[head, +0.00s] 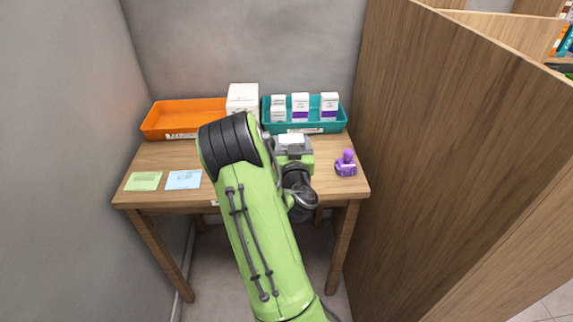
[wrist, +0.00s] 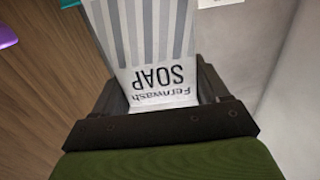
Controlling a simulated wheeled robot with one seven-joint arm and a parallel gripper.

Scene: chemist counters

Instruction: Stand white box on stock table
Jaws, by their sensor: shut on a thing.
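My gripper (head: 293,151) is shut on a white box (wrist: 150,55) with grey stripes and the words "Fernwash SOAP", upside down in the wrist view. The box fills the space between the two dark fingers (wrist: 160,118). In the head view only a small white top of the box (head: 291,138) shows at my gripper. The wooden stock table (head: 160,153) stands against the back wall, and my gripper is over its right half, in front of the teal tray. Whether the box touches the table cannot be told.
An orange tray (head: 165,123) and a teal tray (head: 315,127) with several small boxes stand at the back. A larger white box (head: 242,97) stands between them. A purple stamp (head: 346,164) is at right. Green (head: 143,181) and blue (head: 183,179) cards lie front left. A wooden partition (head: 430,150) borders the right.

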